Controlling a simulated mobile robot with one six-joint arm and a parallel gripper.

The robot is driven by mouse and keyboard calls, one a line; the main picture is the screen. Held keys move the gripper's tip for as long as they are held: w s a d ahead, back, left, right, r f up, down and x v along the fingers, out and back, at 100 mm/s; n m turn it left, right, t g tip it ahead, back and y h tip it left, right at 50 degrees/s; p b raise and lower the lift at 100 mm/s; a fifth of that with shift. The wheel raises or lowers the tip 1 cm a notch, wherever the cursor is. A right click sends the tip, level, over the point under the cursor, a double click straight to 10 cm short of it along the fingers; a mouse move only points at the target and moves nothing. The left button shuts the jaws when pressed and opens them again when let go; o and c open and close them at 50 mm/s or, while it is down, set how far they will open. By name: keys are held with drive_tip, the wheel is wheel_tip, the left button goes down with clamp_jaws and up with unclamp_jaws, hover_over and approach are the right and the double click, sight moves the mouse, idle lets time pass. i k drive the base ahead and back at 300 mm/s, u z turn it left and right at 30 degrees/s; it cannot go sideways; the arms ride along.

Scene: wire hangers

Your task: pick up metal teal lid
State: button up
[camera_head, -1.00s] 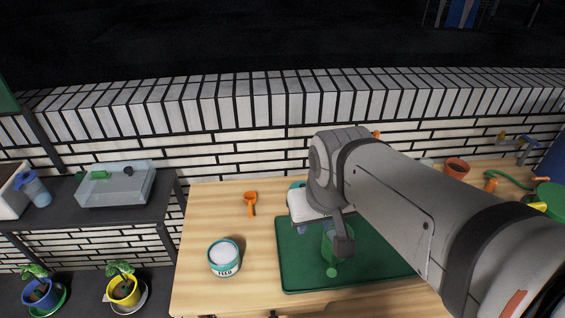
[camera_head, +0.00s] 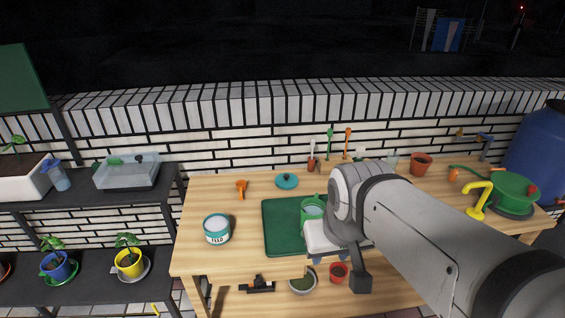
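The teal lid (camera_head: 287,181) with a small knob lies flat on the wooden table (camera_head: 220,267), behind the green mat (camera_head: 283,243). It is in plain view and nothing touches it. My gripper (camera_head: 326,262) is over the front part of the mat, nearer to me and to the right of the lid, clearly apart from it. My arm comes in from the lower right. The fingers are largely hidden by the wrist, so I cannot see whether they are open or shut.
A feed tin (camera_head: 217,229) stands left of the mat, and an orange scoop (camera_head: 241,188) lies left of the lid. A green can (camera_head: 312,209) stands on the mat, close to my wrist. Small tools (camera_head: 330,148) stand behind. A red pot (camera_head: 421,164) is at the back right.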

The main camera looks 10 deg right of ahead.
sight(286, 181)
drive_tip(key=z, duration=0.05)
drive_tip(key=i, duration=1)
drive_tip(key=z, duration=0.05)
